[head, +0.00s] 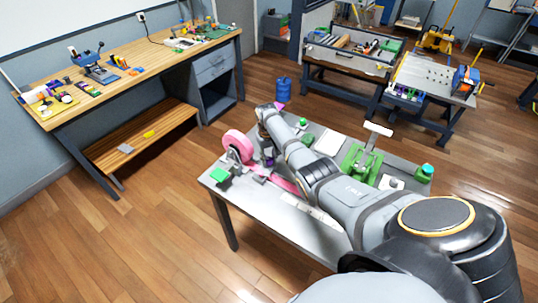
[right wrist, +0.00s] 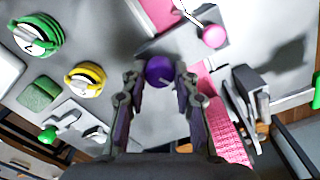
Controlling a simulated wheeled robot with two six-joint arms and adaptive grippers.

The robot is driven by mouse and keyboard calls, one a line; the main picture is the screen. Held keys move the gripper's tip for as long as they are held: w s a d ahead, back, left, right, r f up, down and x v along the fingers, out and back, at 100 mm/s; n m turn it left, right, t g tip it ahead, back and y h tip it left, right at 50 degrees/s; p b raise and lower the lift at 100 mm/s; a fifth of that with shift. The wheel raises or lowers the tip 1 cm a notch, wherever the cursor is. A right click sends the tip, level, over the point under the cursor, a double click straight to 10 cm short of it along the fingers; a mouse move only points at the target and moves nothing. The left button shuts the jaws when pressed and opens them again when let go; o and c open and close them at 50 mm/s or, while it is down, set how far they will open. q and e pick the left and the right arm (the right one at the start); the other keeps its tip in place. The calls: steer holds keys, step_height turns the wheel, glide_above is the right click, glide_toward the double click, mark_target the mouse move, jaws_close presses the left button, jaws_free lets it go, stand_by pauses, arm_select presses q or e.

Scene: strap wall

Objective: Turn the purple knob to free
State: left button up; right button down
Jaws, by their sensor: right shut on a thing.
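The purple knob (right wrist: 159,71) shows at the upper middle of the right wrist view, with a small pale mark on its lower right. My right gripper (right wrist: 159,76) has one finger on each side of it and is shut on it. In the head view my right gripper (head: 267,151) points down at the table's far left part, and a little of the purple knob (head: 269,161) shows below it. The fingers hide the knob's sides, and I cannot tell its setting. My left gripper is not in view.
A pink strap roll (head: 238,146) stands left of the gripper, and pink webbing (right wrist: 226,132) runs right of the fingers in the wrist view. Green (right wrist: 37,35) and yellow (right wrist: 85,79) round parts lie to the left there. A green press-like tool (head: 358,162) stands beyond my arm.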

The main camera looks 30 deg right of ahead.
mark_target(269, 160)
steer(key=n+p, duration=0.1)
steer(key=n, duration=0.1)
steer(key=shift+r+n, duration=0.15)
steer(key=shift+n, duration=0.25)
steer(key=n+p, duration=0.1)
steer(key=n, duration=0.2)
steer(key=shift+n, duration=0.3)
steer(key=n+p, duration=0.1)
steer(key=n, duration=0.4)
steer(key=shift+n, duration=0.3)
steer(key=c, duration=1)
jaws_free()
steer(key=r, duration=1.1)
steer(key=shift+s+a+r, duration=0.15)
steer(key=shift+s+r, duration=0.05)
steer(key=shift+r, duration=0.2)
